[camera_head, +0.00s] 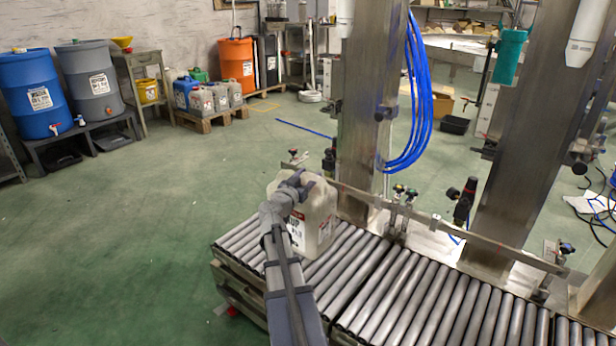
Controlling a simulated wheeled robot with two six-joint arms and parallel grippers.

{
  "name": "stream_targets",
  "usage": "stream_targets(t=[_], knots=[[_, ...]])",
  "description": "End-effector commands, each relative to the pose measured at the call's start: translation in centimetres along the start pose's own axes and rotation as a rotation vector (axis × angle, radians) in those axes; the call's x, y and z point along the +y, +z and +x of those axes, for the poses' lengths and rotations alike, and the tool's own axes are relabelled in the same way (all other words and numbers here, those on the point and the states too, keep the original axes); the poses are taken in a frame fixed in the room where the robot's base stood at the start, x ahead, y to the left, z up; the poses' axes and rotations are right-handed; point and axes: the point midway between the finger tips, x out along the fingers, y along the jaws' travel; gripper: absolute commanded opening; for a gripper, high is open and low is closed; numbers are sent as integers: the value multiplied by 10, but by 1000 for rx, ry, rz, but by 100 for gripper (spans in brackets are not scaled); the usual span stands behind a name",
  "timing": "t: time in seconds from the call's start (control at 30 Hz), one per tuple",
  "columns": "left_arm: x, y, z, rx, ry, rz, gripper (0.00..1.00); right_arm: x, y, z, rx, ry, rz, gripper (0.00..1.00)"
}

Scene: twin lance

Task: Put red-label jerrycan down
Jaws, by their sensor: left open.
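The red-label jerrycan (318,222) is a whitish translucent can with a dark cap, upright on the roller conveyor (392,290) at its left end, close to the side rail. A label with red and dark print shows on its front. My left gripper (296,186) is open at the top of the can, by its handle. My left arm hides part of the can's front left side. I cannot tell whether the fingers touch the handle. My right gripper is not in view.
A steel column (366,110) with blue hoses (418,100) rises just behind the can. A metal guide rail (450,228) runs along the conveyor's far side. The rollers right of the can are clear. Drums and several cans stand at the back left, beyond open green floor.

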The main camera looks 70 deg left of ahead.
Motion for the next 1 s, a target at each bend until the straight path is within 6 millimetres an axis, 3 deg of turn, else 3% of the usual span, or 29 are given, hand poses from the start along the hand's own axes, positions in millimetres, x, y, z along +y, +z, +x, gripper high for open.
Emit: stream_targets(t=[0.17, 0.6, 0.8, 1.0], knots=[[1, -3, -13, 0, -2, 0, 54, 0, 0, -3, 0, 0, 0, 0], [1, -3, -99, 0, -3, 0, 54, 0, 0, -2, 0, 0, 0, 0], [0, -3, -117, 0, -2, 0, 54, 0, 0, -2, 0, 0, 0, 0], [0, -3, -120, 0, 1, 0, 54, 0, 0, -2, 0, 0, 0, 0]])
